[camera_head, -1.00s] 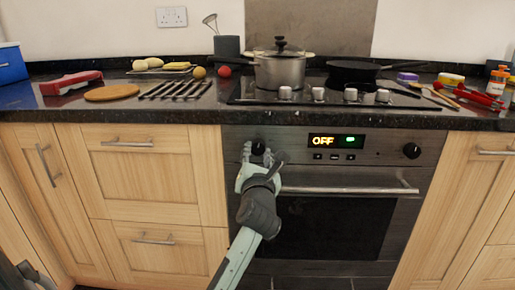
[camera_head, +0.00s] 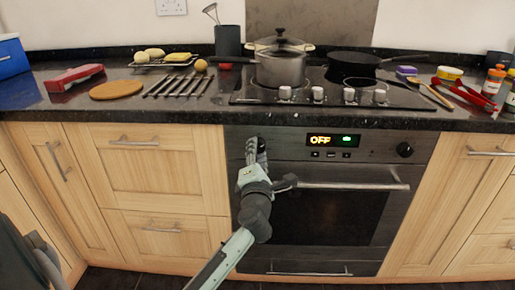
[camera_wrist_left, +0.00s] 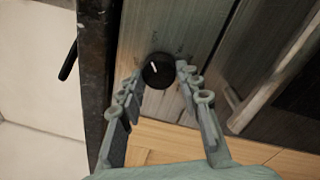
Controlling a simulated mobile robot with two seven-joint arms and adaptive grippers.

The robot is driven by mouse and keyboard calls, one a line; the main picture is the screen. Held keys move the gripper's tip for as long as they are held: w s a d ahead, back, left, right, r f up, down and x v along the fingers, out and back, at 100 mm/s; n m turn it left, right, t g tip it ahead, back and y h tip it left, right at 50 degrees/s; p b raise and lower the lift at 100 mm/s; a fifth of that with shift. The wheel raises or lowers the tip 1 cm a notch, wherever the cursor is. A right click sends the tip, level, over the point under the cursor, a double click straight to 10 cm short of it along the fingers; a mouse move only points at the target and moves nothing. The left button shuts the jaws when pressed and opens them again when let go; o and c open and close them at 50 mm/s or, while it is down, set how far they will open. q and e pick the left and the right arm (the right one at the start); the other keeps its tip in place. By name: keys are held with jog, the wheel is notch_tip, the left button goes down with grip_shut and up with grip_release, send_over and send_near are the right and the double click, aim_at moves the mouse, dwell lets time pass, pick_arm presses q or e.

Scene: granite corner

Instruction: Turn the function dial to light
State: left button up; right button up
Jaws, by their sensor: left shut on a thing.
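The function dial (camera_head: 262,143) is the black knob at the left end of the oven's front panel. My left gripper (camera_head: 256,150) is at this dial, and its fingers partly hide it in the head view. In the left wrist view the round dial (camera_wrist_left: 158,70) sits between the two fingertips, with a short white mark on its face. The gripper is shut on the dial. The oven display (camera_head: 332,140) reads OFF in orange, with a green sign beside it. My right gripper is not in view.
A second black knob (camera_head: 404,150) is at the right end of the panel. The oven door handle (camera_head: 345,186) runs just below and right of my left gripper. The granite worktop (camera_head: 65,108) above holds a pot (camera_head: 280,68), a pan and several small items.

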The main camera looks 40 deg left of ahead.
pick_arm(q)
jog(key=shift+m, duration=0.9)
jog(key=o, duration=1.2)
jog(key=shift+c, duration=0.2)
jog(key=v, duration=1.2)
